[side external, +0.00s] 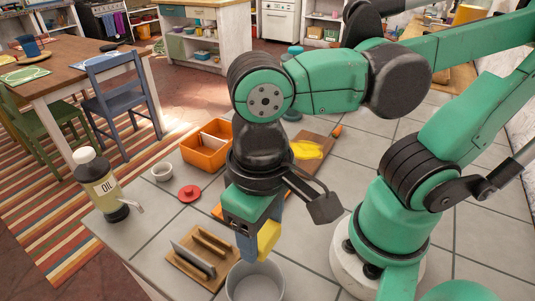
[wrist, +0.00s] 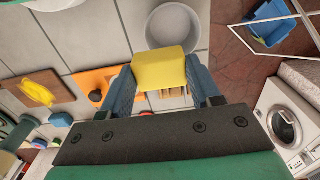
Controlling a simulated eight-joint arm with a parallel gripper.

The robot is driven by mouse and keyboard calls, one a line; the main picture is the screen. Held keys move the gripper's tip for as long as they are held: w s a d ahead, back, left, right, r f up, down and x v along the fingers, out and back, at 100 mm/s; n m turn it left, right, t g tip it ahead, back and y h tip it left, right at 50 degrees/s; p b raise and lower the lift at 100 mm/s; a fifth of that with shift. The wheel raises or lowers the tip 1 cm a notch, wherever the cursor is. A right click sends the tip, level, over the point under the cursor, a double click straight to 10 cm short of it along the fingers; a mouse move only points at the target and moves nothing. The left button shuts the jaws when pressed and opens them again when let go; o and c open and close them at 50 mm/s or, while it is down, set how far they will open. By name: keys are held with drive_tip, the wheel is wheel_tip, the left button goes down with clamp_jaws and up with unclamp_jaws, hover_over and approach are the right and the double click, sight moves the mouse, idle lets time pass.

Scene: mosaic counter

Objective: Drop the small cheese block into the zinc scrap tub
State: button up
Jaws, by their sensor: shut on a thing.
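My gripper (side external: 258,246) points down with its blue fingers shut on the small yellow cheese block (side external: 268,238). In the wrist view the cheese block (wrist: 160,68) sits between both fingers. The round grey zinc tub (side external: 238,293) stands on the tiled counter at the bottom of the side view, just below my gripper. The cheese looks above the tub's back rim in that view. In the wrist view the tub (wrist: 173,8) lies beyond the cheese, which overlaps its near rim. How high the cheese is above the rim is hard to tell.
A board with yellow food (side external: 305,150) lies behind my gripper.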

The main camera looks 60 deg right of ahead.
drive_tip(key=shift+f, duration=1.35)
drive_tip(key=o, duration=1.3)
drive_tip(key=shift+r, duration=2.8)
drive_tip(key=w+d+t, duration=0.2)
drive_tip(key=w+d, duration=0.2)
drive_tip(key=w+d+f+t, duration=0.1)
drive_tip(key=w+d+t, duration=0.1)
drive_tip(key=w+d, duration=0.2)
drive_tip(key=w+d+f+t, duration=0.1)
drive_tip(key=w+d+t, duration=0.2)
drive_tip(key=w+d, duration=0.1)
drive_tip(key=shift+w+d+f, duration=0.15)
drive_tip(key=shift+d, duration=0.2)
